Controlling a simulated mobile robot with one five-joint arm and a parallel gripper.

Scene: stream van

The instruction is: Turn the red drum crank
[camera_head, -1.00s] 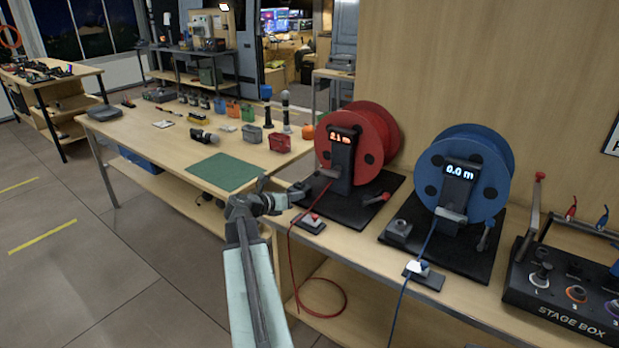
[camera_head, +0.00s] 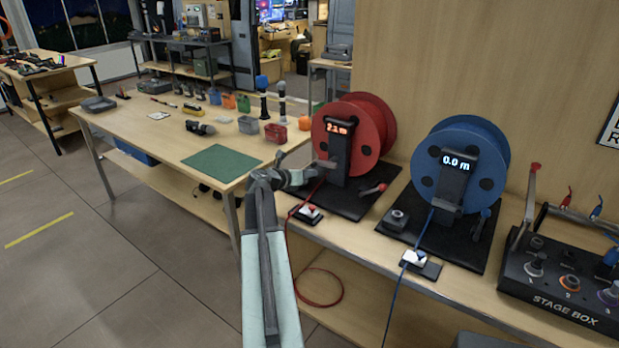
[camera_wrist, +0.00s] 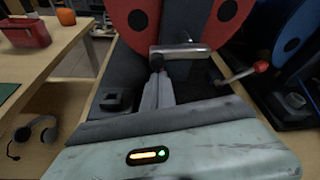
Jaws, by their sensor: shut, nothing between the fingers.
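The red drum (camera_head: 373,137) stands on a black base plate (camera_head: 345,205) on the bench, with an orange display reading about 2.1 m on its dark post. Its crank (camera_head: 373,190), a short metal arm with a red knob, sticks out at the lower right of the drum. The crank also shows at the right in the wrist view (camera_wrist: 244,74). My gripper (camera_head: 312,174) is shut and empty, in front of the drum's left side. In the wrist view its fingertips (camera_wrist: 157,76) lie just below a silver bar (camera_wrist: 180,49), left of the crank and apart from it.
A blue drum (camera_head: 460,160) with a 0.0 m display stands close to the right. A red cable (camera_head: 290,250) hangs over the bench edge past a small switch block (camera_head: 306,213). A stage box (camera_head: 560,285) is further right. A headset (camera_wrist: 35,133) lies low at the left.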

